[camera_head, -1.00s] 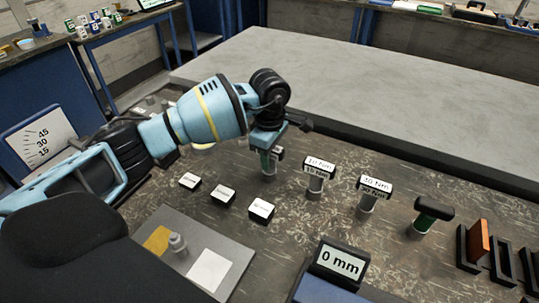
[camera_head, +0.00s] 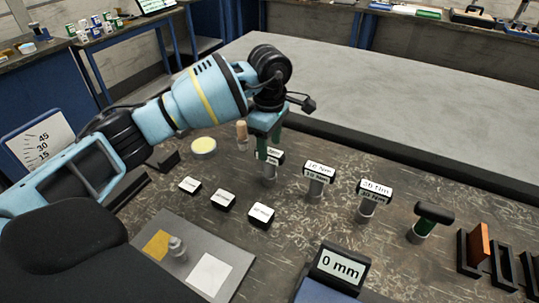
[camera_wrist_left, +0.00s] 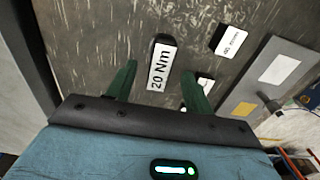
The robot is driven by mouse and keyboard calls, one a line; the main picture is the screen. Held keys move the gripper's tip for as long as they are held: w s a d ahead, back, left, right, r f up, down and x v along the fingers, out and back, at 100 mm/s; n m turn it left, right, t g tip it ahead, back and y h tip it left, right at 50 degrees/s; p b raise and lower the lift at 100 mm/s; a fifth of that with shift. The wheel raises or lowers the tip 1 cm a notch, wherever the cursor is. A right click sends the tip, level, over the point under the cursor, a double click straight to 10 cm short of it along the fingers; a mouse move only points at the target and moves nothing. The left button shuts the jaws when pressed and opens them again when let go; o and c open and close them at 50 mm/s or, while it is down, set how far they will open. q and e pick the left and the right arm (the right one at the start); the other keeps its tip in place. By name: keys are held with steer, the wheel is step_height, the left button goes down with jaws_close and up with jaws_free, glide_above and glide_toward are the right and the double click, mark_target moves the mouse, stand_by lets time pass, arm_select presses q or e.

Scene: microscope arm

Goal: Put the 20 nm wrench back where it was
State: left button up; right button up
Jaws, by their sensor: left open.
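The 20 Nm wrench (camera_head: 270,157) stands upright at the left end of the row of tools on the dark bench. Its black top with the white "20 Nm" label shows in the wrist view (camera_wrist_left: 162,66). My left gripper (camera_head: 268,143) is just above it, pointing down. Its green fingers are open, one on each side of the label in the wrist view, and do not appear to grip it. The wrench's lower part is hidden in the wrist view. My right gripper is not in view.
Close on the right stand the 10 Nm wrench (camera_head: 319,172), the 30 Nm wrench (camera_head: 374,190) and a green-handled tool (camera_head: 432,216). Small labelled blocks (camera_head: 222,199) lie in front. A tan-topped tool (camera_head: 242,130) stands to the left. A grey slab (camera_head: 400,90) lies behind.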

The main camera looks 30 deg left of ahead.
arm_select(q)
step_height(320, 180, up, 6)
stand_by(0.8)
